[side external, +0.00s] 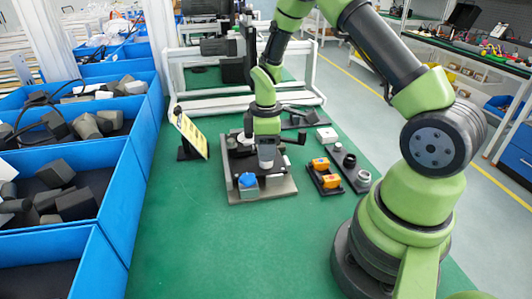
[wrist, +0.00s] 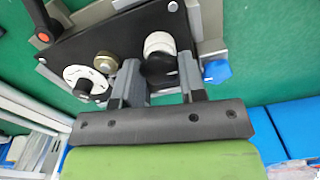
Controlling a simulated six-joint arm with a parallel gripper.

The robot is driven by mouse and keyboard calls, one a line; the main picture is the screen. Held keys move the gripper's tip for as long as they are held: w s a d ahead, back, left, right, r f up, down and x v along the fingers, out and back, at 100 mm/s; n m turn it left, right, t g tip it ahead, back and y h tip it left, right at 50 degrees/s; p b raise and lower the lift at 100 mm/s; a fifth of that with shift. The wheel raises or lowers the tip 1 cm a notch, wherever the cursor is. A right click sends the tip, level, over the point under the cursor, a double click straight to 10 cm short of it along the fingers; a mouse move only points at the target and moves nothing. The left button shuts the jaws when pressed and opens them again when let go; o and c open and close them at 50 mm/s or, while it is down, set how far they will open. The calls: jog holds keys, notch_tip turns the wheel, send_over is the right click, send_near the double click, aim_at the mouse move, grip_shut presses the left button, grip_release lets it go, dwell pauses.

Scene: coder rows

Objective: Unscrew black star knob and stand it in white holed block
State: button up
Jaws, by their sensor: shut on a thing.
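My gripper (side external: 267,158) is low over the grey fixture plate (side external: 285,186) in the side view. In the wrist view my gripper (wrist: 160,72) has its two fingers on either side of a black knob (wrist: 158,68), shut on it. The knob sits by a white round part (wrist: 158,42) on the dark plate; I cannot tell whether they still touch. Its star shape is not clear. In the side view the fingers and arm hide the knob. A small white block (side external: 327,135) lies on the green table to the right of the fixture; its hole is too small to make out.
A blue knob (side external: 247,180) stands at the fixture's front. A brass knob (wrist: 106,62) and a white dial (wrist: 84,84) are beside my fingers. Orange-topped switches (side external: 325,173) sit right, a yellow sign (side external: 190,133) left. Blue bins (side external: 125,190) line the left. The front table is clear.

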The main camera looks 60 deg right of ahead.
jog(key=shift+r, duration=2.5)
jog(key=shift+s+d+f+m, duration=0.9)
jog(key=shift+s+d+f, duration=0.15)
jog(key=shift+d, duration=3.05)
jog(key=shift+s+d+f+m, duration=0.9)
jog(key=shift+s+d, duration=0.2)
jog(key=shift+d, duration=3.05)
jog(key=shift+s+d+f+m, duration=0.9)
jog(key=shift+s+d+f, duration=0.15)
jog(key=shift+d, duration=3.05)
jog(key=shift+f, duration=0.2)
jog(key=shift+f, duration=0.55)
jog(key=shift+f, duration=0.35)
jog(key=shift+f, duration=0.25)
